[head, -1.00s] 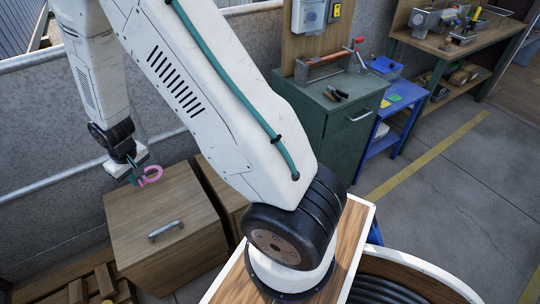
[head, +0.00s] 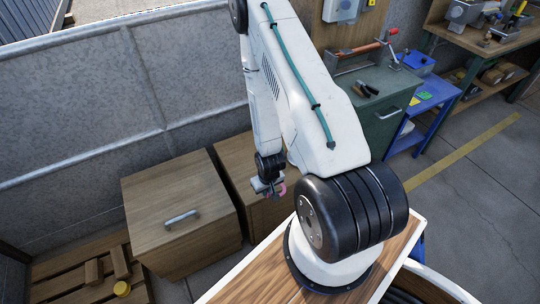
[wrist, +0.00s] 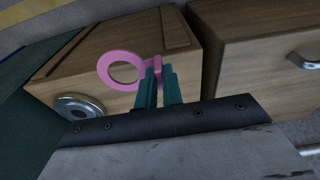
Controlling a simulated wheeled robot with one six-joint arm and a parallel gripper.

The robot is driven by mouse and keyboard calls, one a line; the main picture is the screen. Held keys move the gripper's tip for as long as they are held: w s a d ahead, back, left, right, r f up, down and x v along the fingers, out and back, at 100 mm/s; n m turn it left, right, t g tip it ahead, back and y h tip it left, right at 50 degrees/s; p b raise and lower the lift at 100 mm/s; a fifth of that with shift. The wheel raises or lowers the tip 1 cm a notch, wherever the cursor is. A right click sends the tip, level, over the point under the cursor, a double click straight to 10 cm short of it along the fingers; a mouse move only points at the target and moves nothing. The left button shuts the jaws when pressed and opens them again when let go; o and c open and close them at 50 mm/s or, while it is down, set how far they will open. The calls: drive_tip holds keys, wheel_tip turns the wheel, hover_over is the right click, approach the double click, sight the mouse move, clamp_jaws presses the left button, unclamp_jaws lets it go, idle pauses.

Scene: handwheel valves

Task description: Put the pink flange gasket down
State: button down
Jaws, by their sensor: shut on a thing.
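The pink flange gasket (wrist: 103,70) is a flat ring with a tab. In the wrist view my gripper (wrist: 158,78) is shut on the tab with its green fingers, and the ring sticks out to the left. In the head view my gripper (head: 270,190) hangs low behind my arm, in front of the second wooden box, and only a small pink part of the gasket (head: 282,189) shows. The gasket is held in the air; its height above the box cannot be told.
A wooden box with a metal handle (head: 180,220) stands left of the second wooden box (head: 234,160). A round grey metal disc (wrist: 79,106) shows on a box's side. A pallet (head: 95,275) lies front left. A green cabinet (head: 385,115) and blue table (head: 430,105) stand right.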

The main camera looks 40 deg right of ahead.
drive_tip(key=shift+s+d+f, duration=0.15)
drive_tip(key=shift+s+f, duration=0.5)
drive_tip(key=shift+s, duration=0.05)
drive_tip(key=w, duration=0.5)
drive_tip(key=w+f, duration=0.1)
drive_tip(key=w, duration=0.4)
drive_tip(key=w+a, duration=0.1)
drive_tip(key=w, duration=0.4)
drive_tip(key=shift+w+f, duration=0.1)
drive_tip(key=shift+f, duration=1.9)
drive_tip(key=shift+f, duration=0.1)
drive_tip(key=c, duration=1.6)
unclamp_jaws()
drive_tip(key=shift+o, duration=0.3)
